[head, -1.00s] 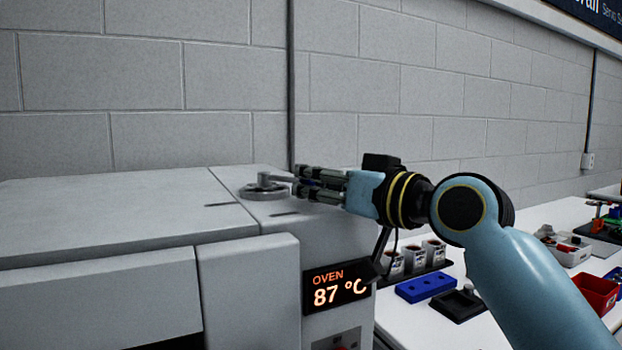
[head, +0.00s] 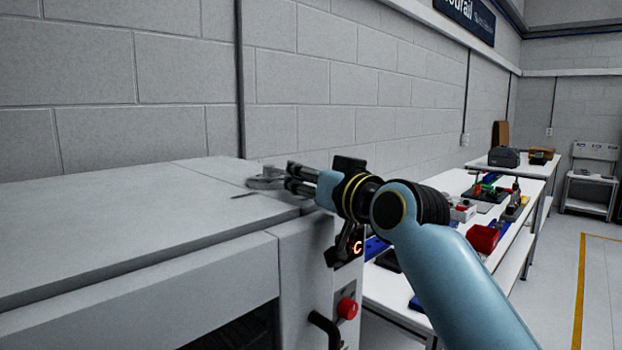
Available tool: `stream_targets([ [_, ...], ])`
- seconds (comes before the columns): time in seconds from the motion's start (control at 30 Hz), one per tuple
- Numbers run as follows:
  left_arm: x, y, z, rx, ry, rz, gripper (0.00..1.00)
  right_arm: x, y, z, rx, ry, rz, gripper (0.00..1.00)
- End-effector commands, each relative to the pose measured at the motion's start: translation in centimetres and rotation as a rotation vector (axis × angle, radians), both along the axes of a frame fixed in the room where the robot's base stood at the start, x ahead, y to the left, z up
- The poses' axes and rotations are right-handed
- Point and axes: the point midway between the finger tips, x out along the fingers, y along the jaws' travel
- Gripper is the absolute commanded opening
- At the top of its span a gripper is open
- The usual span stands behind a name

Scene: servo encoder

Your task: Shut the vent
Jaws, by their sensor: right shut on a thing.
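The vent (head: 262,183) is a round grey knob-like piece with a small lever, set on top of the grey oven (head: 120,215) near its right back edge. My right gripper (head: 292,178) reaches in from the right and is shut on the vent's lever, its fingers lying level just above the oven top. The fingers hide much of the lever and the right part of the vent, so I cannot tell the lever's exact angle. My left gripper is not in view.
A red button (head: 347,308) and a black handle (head: 325,329) are on the oven's front. A white bench with a red bin (head: 483,238) stands to the right. A block wall (head: 330,80) rises behind.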

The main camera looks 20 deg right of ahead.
Motion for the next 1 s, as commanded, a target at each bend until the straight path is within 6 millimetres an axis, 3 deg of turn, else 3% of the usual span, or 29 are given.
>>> stream_targets([
  [0.33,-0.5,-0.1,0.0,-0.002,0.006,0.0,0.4,0.0,0.1,0.0,0.003,0.0,0.001,0.0],
  [0.37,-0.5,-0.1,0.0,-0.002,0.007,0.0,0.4,0.0,0.1,0.0,0.003,0.0,0.001,0.26],
  [0.53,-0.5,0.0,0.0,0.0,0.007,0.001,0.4,0.0,0.1,0.0,0.002,0.0,0.001,0.47],
  [0.83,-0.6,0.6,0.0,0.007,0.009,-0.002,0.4,-0.2,0.0,0.0,0.001,0.0,0.0,0.47],
  [1.0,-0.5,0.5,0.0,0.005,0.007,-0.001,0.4,-2.5,-0.5,-0.1,0.0,0.002,0.0,0.47],
])
